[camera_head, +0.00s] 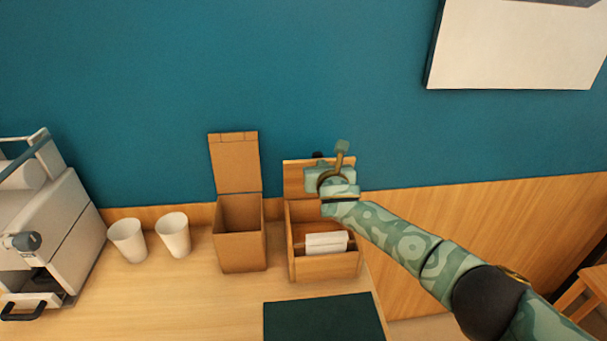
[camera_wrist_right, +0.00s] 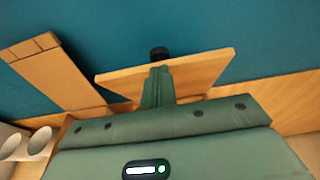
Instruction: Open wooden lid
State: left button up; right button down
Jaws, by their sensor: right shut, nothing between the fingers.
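The wooden lid (camera_head: 292,176) of the right-hand box (camera_head: 325,268) stands raised behind the box opening, against the blue wall. Its black knob (camera_head: 317,155) shows at the top. My right gripper (camera_head: 317,174) is in front of this lid and covers much of it. In the right wrist view, the shut fingers (camera_wrist_right: 158,86) lie across the lid (camera_wrist_right: 205,75), with the knob (camera_wrist_right: 159,53) just beyond their tips. I cannot tell whether they touch the lid. Nothing is held. My left gripper is not in view.
A taller box (camera_head: 241,250) with its lid (camera_head: 235,165) upright stands to the left. White packets (camera_head: 326,242) lie in the right-hand box. Two white cups (camera_head: 174,235), a machine (camera_head: 50,235) and a dark mat (camera_head: 322,317) are on the counter. A panel (camera_head: 515,45) hangs above.

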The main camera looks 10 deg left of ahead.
jog(key=shift+w+r+b, duration=0.3)
jog(key=shift+w+b, duration=0.15)
jog(key=shift+w, duration=0.6)
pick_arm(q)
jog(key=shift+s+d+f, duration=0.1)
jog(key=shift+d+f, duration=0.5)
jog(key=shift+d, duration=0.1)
pick_arm(e)
jog(key=shift+w+r, duration=0.1)
jog(key=shift+r, duration=0.1)
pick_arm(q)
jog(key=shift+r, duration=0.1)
